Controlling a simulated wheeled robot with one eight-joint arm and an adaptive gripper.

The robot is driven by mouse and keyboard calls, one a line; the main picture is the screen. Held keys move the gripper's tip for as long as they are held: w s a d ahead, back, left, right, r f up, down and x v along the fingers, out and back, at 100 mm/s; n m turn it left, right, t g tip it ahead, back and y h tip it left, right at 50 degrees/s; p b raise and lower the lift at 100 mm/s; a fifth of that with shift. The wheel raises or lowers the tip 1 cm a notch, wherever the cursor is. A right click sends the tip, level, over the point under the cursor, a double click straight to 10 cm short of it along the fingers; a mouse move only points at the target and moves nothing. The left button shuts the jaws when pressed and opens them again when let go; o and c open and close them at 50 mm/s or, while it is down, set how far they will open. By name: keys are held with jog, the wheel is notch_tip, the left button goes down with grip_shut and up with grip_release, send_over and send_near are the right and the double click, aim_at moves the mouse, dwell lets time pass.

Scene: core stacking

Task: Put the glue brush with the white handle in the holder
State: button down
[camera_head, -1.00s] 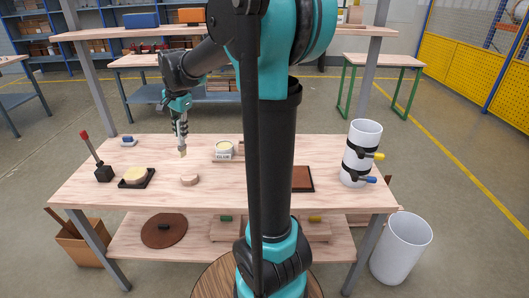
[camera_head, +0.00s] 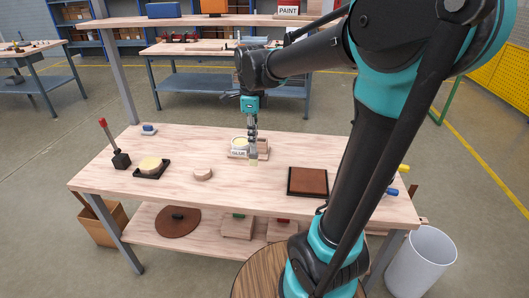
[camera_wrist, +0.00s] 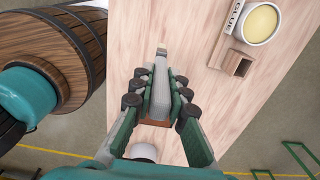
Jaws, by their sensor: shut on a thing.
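My gripper (camera_head: 252,147) is shut on the glue brush, and the wrist view also shows its fingers (camera_wrist: 158,92) around it. The brush's pale handle (camera_wrist: 160,95) lies between the fingers, with its tip (camera_wrist: 161,52) pointing away from the palm. In the head view the brush tip (camera_head: 253,162) points down over the table, just in front of the glue tub. The holder (camera_wrist: 237,65) is a small wooden block with a square opening beside the glue tub (camera_wrist: 260,23). In the head view the holder (camera_head: 263,147) is partly behind my gripper. The brush is apart from the holder.
My arm hides much of the right end. The front middle is clear.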

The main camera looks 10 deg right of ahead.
jog(key=shift+w, duration=0.15)
jog(key=w+d, duration=0.3)
jog(key=w, duration=0.6)
jog(key=w+d, duration=0.3)
jog(key=w, duration=0.5)
notch_tip(320, 180, down, 7)
jog(key=shift+a+r, duration=0.15)
jog(key=shift+a, duration=0.1)
jog(key=c, duration=1.5)
grip_release()
jog(key=shift+f, duration=0.2)
notch_tip(320, 180, up, 8)
jog(key=shift+f, duration=0.2)
